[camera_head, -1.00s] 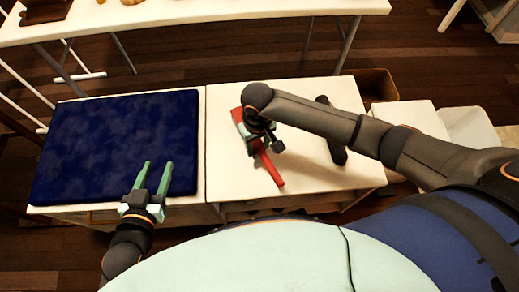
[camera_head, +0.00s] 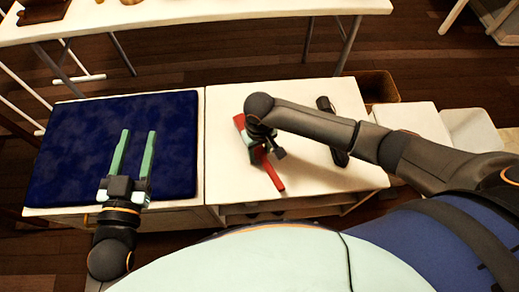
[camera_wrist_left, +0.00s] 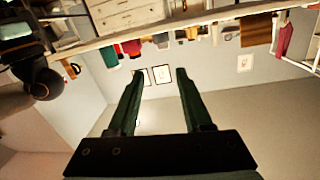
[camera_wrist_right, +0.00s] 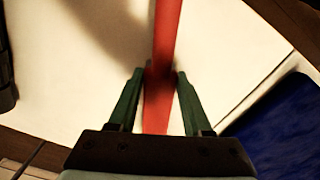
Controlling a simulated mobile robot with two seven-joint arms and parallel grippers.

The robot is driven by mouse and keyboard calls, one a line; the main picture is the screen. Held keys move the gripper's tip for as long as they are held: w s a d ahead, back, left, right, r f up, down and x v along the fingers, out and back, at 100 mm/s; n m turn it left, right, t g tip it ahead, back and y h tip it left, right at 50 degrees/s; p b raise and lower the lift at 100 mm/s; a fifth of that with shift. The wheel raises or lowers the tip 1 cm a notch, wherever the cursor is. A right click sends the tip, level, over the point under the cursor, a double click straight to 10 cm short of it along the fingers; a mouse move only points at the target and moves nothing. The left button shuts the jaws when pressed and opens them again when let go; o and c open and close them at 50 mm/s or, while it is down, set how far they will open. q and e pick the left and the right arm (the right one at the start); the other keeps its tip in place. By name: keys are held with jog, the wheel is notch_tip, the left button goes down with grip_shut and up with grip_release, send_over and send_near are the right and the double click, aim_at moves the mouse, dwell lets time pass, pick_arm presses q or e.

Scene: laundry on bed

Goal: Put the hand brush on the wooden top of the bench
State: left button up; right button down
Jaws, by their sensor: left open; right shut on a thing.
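The red hand brush (camera_head: 274,177) is over the bare, pale top of the bench (camera_head: 310,180), right of the cushion, its handle pointing toward me. I cannot tell whether it touches the top. My right gripper (camera_head: 262,152) is above it, partly hidden by its own arm. In the right wrist view, its fingers (camera_wrist_right: 160,75) are shut on the red handle (camera_wrist_right: 166,30). My left gripper (camera_head: 138,133) is open and empty above the blue cushion. In the left wrist view, nothing is between its fingers (camera_wrist_left: 156,75).
A dark blue cushion (camera_head: 70,150) covers the bench's left part. A dark long object (camera_head: 325,104) lies on the pale top, partly behind my right arm. A white table (camera_head: 200,22) stands beyond, and a brown box (camera_head: 376,85) is behind the right end.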

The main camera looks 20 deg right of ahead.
jog(key=shift+c, duration=1.7)
grip_release()
